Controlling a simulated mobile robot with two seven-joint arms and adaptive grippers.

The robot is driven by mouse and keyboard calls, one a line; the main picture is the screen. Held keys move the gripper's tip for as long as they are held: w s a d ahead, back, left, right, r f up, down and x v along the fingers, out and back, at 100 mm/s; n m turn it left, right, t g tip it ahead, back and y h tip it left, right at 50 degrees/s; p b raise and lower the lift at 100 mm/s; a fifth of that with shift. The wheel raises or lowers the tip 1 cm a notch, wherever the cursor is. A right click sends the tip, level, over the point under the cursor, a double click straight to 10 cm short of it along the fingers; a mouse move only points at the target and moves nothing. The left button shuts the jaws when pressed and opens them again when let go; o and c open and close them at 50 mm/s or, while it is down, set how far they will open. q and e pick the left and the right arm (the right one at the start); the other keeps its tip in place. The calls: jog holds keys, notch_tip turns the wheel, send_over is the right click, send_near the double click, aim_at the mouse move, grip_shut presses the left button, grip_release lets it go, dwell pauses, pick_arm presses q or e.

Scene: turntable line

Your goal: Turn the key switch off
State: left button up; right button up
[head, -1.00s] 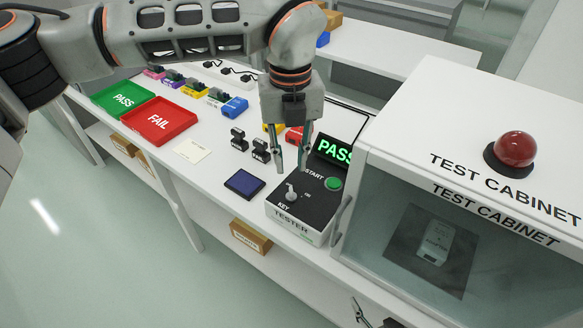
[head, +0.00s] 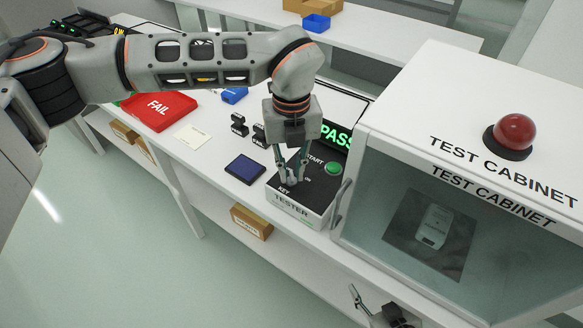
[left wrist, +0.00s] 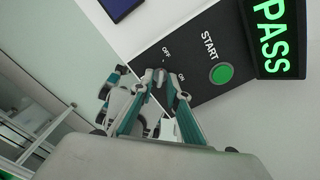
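The black tester box (head: 318,203) has a green START button (head: 334,168) and a lit green PASS display (head: 337,136). My left gripper (head: 297,180) points down over its key switch, with the fingertips low at the panel. In the left wrist view the grey key switch (left wrist: 158,79) lies near the OFF and ON labels, between the fingertips of my left gripper (left wrist: 149,82). These fingers look apart, one on each side of the key. Contact and the key's exact angle are unclear. My right gripper (head: 376,306) shows only partly at the bottom edge.
The white test cabinet (head: 470,110) with a red dome lamp (head: 514,133) stands close to the right of the tester. A dark blue pad (head: 245,169), black small parts (head: 239,126) and a red FAIL tray (head: 160,109) lie to the left.

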pick_arm(q)
grip_shut()
jog(key=shift+m, duration=0.6)
jog(key=shift+o, duration=2.3)
grip_release()
